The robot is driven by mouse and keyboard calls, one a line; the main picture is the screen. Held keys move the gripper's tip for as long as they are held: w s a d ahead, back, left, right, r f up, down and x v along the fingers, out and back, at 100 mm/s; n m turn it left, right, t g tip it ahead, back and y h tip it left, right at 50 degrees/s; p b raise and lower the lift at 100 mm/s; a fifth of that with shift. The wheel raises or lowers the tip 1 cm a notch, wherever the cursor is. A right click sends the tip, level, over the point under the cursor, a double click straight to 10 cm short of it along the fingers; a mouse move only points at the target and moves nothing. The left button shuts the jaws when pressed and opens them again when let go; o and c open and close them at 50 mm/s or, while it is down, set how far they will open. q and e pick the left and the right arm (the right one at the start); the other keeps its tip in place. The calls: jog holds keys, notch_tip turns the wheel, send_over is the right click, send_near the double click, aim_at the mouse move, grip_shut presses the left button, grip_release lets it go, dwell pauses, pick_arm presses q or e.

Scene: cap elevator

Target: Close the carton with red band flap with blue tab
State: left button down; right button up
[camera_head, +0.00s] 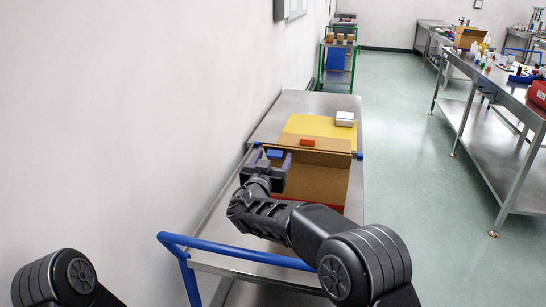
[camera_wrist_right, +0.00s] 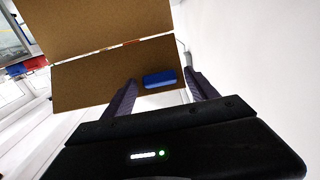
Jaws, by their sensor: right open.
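The brown carton (camera_head: 320,180) stands open on the metal cart, with a red band (camera_head: 338,207) low at its front. A blue tab (camera_head: 275,154) shows at its left side, and an orange-red tab (camera_head: 307,142) is on the flap at its back. My right gripper (camera_head: 270,159) is at the carton's left, by the blue tab. In the right wrist view the blue tab (camera_wrist_right: 159,78) is on a brown flap (camera_wrist_right: 90,82) and lies between the open fingers (camera_wrist_right: 160,77); contact cannot be told. My left gripper is out of view.
A yellow sheet (camera_head: 305,125) and a white box (camera_head: 344,119) lie behind the carton on the cart (camera_head: 275,112). A white wall (camera_head: 130,120) runs close along the left. A blue rail (camera_head: 230,250) is at the cart's near end. Green floor is open to the right.

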grip_shut()
dwell(0.8)
